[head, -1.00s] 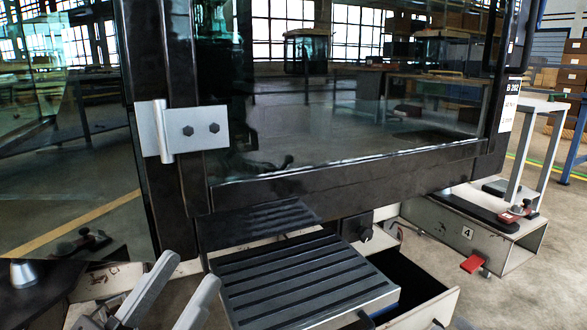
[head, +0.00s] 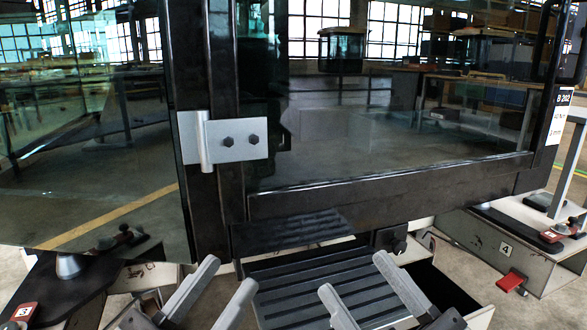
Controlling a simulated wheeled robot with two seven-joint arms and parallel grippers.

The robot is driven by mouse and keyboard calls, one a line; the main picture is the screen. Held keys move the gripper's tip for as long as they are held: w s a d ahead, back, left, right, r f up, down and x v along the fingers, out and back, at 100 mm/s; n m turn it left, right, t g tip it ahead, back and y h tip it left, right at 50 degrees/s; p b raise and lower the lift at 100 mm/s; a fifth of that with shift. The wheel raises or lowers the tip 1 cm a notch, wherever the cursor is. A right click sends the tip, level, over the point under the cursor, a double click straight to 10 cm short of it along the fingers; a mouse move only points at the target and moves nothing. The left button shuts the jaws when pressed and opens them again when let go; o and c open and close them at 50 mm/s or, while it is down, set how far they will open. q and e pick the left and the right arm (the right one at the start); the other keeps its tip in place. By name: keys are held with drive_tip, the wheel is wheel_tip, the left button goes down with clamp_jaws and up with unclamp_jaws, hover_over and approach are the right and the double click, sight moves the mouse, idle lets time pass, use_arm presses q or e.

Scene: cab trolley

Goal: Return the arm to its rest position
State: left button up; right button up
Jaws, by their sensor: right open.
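My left gripper (head: 231,273) is at the bottom, left of centre. Its two grey fingers point up and to the right and stand apart with nothing between them. My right gripper (head: 352,274) is at the bottom, right of centre. Its two fingers are spread and empty, pointing up and to the left. Both grippers appear in front of the ribbed dark step (head: 302,285) below the cab door (head: 390,189). I cannot tell whether either touches the step. The door has a dark frame, a large glass pane and a silver hinge (head: 236,139) at its left.
An open drawer-like box (head: 478,316) lies right of the step. Red-handled clamps (head: 124,235) sit at lower left. Bare floor shows at far right.

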use_arm(q)
wheel_tip(320, 180, up, 3)
drive_tip(key=w+a+n+g+y+p, duration=0.2)
drive_tip(key=w+n+y+p, duration=0.3)
drive_tip(key=p, duration=0.9)
use_arm(e)
wheel_tip(320, 180, up, 3)
drive_tip(key=w+d+m+g+h, duration=0.2)
drive_tip(key=w+m+h, duration=0.15)
drive_tip(key=h, duration=0.25)
use_arm(q)
drive_tip(key=s+a+f+n+g+y+p, duration=0.1)
drive_tip(key=s+a+f+g+y+p, duration=0.2)
drive_tip(key=s+p, duration=0.7)
drive_tip(key=a+g+y+p, duration=0.1)
drive_tip(key=g+y+p, duration=0.1)
drive_tip(key=p, duration=0.6)
drive_tip(key=shift+f+n+g, duration=0.2)
drive_tip(key=shift+n+g, duration=0.1)
drive_tip(key=shift+g, duration=0.6)
use_arm(e)
drive_tip(key=s+d+f+m+g+h, duration=0.3)
drive_tip(key=s+g, duration=0.3)
drive_tip(key=s, duration=0.2)
drive_tip(key=shift+s+d+f+g+h, duration=0.15)
drive_tip(key=shift+d+f+g+h, duration=0.15)
drive_tip(key=shift+d+h, duration=0.45)
